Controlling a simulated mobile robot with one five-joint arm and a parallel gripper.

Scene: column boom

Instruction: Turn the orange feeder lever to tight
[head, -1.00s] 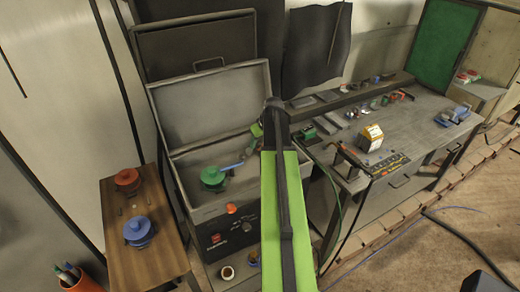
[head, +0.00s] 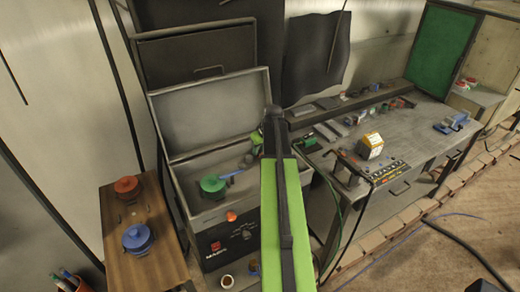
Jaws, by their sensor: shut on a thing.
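My arm rises through the middle of the head view and bends down behind its elbow. My gripper (head: 248,160) is small, dark and partly hidden by the arm. It is at the right end of a blue bar (head: 232,173) inside the open grey case and appears shut on it. The bar's left end lies close to a green round spool (head: 212,186). A small orange knob (head: 231,216) is on the case's front, below and left of the gripper. No orange lever can be made out clearly. The jaws and any tight mark are too small to read.
The grey case (head: 210,108) has its lid raised. A wooden table (head: 150,268) on the left holds a red pot (head: 127,187) and a blue pot (head: 137,237). A cluttered workbench (head: 410,135) stands to the right. Cables lie on the floor at the right.

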